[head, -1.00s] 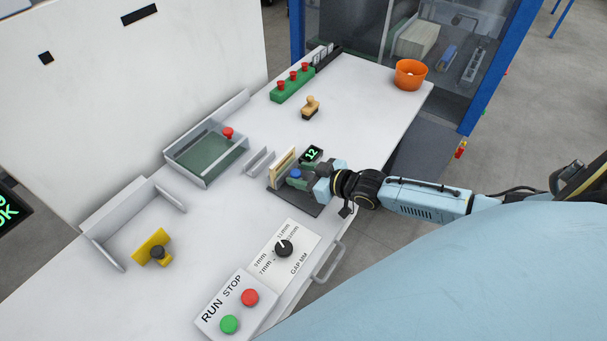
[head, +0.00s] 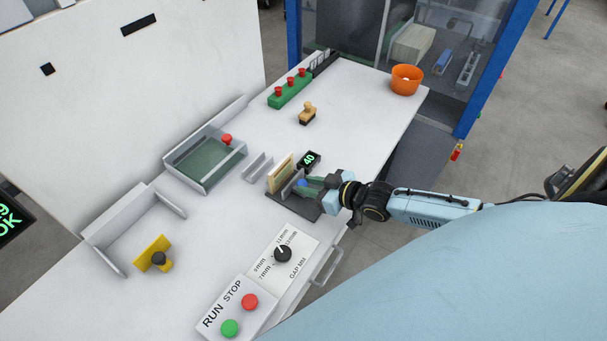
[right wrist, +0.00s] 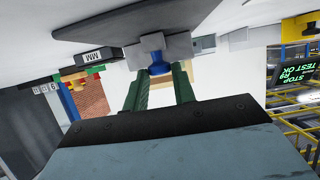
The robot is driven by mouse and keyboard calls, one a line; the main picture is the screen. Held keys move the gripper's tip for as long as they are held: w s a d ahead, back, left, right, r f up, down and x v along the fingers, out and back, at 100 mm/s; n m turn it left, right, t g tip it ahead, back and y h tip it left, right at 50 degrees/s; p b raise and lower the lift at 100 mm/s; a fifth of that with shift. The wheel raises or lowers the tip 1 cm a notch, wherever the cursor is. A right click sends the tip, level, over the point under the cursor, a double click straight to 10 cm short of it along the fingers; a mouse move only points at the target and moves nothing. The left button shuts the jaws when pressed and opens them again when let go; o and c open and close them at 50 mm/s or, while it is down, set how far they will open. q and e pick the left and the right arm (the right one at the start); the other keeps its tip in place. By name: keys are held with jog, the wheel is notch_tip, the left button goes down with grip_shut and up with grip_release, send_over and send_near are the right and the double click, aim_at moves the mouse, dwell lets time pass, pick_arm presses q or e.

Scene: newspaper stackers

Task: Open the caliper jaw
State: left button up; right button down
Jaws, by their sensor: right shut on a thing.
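The caliper stands near the table's front edge on a dark base plate (head: 304,209). Its small black display (head: 308,159) reads 40 in green. An upright beige slab (head: 281,172) stands at the base's left end, with the upright grey jaw (head: 293,186) to its right, a gap between them. The jaw's blue knob (head: 303,183) also shows in the right wrist view (right wrist: 158,68). My right gripper (head: 312,183) reaches in from the right, its green fingers (right wrist: 160,82) shut on the blue knob. My left gripper is not in view.
A gap dial panel (head: 270,262) and a RUN/STOP box (head: 238,302) lie toward the front. A clear-walled tray (head: 205,160), a small grey channel (head: 257,167) and a wooden-handled stamp (head: 307,113) stand around. An orange bowl (head: 406,80) sits at the far right corner.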

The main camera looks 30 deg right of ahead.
jog(key=shift+s+f, duration=0.1)
jog(key=c, duration=1.2)
grip_release()
jog(key=shift+o, duration=0.2)
jog(key=p+v, duration=0.1)
jog(key=v, duration=1.2)
jog(key=shift+s+d, duration=0.15)
jog(key=shift+d, duration=0.05)
jog(key=s+d+f+m+g+h+b, duration=0.1)
jog(key=s+f+g+h+b, duration=0.2)
jog(key=f, duration=0.8)
jog(key=s+d+f+m+g+h+b, duration=0.15)
jog(key=s+f, duration=0.35)
jog(key=f, duration=0.6)
jog(key=s+d+f+g+h+b, duration=0.1)
jog(key=s+f+b, duration=0.25)
jog(key=f, duration=0.75)
jog(key=s+a+f+g+b, duration=0.4)
jog(key=s+a+f+g, duration=0.2)
jog(key=s+a+f, duration=0.8)
jog(key=s+f, duration=0.2)
jog(key=s, duration=0.1)
jog(key=shift+s+b, duration=0.3)
jog(key=shift+s, duration=0.1)
